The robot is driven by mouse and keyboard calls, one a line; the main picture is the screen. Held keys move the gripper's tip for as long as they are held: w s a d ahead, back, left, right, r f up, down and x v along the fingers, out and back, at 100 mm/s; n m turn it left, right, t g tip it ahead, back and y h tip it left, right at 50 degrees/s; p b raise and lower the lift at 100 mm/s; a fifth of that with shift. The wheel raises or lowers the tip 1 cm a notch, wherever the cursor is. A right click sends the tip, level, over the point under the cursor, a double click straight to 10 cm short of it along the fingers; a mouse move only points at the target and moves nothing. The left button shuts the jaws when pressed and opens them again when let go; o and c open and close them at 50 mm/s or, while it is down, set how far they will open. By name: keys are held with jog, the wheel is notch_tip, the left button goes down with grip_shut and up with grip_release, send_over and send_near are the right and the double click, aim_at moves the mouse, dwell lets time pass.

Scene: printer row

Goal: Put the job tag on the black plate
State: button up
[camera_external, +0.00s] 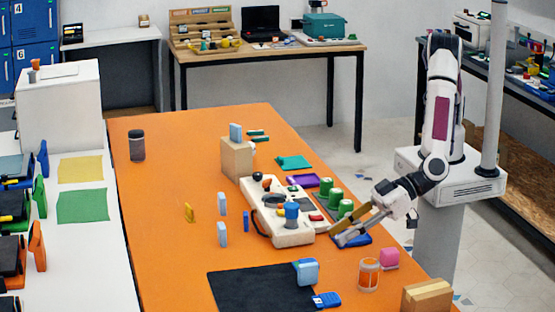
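A flat black plate (250,291) lies on the orange table at the front. A light blue block (306,271) stands at its right edge, and a small blue piece (326,300) lies by its right front corner. My gripper (335,237) is low at the table's right side, beside the white panel and over a dark blue item (358,240). Its finger gap and any held thing are unclear.
The white panel (283,228) with knobs and several green cylinders (346,208) stand close to my gripper. An orange-banded jar (368,274), a pink block (390,258) and a cardboard box (427,296) stand at the front right. The table's left front is clear.

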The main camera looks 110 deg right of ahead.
notch_tip(320, 180, up, 8)
jog(key=w+d+y, duration=0.2)
jog(key=w+d, duration=0.1)
jog(key=s+d+r+n+g+y, duration=0.1)
jog(key=s+d+r+y, duration=0.15)
jog(key=d+r, duration=0.5)
jog(key=s+d+r+n+g+y, duration=0.1)
jog(key=s+d+r+g, duration=0.15)
jog(key=d+r, duration=0.5)
jog(key=s+d+f+m+g+h, duration=0.1)
jog(key=s+d+f+h, duration=0.1)
jog(key=s+d, duration=1.2)
jog(key=s+d+f+m+g+h, duration=0.1)
jog(key=s+d+f+g+h, duration=0.1)
jog(key=s+d, duration=1.2)
jog(key=shift+s+d+f+h, duration=0.35)
jog(key=shift+s+f+h, duration=0.15)
jog(key=shift+h, duration=0.55)
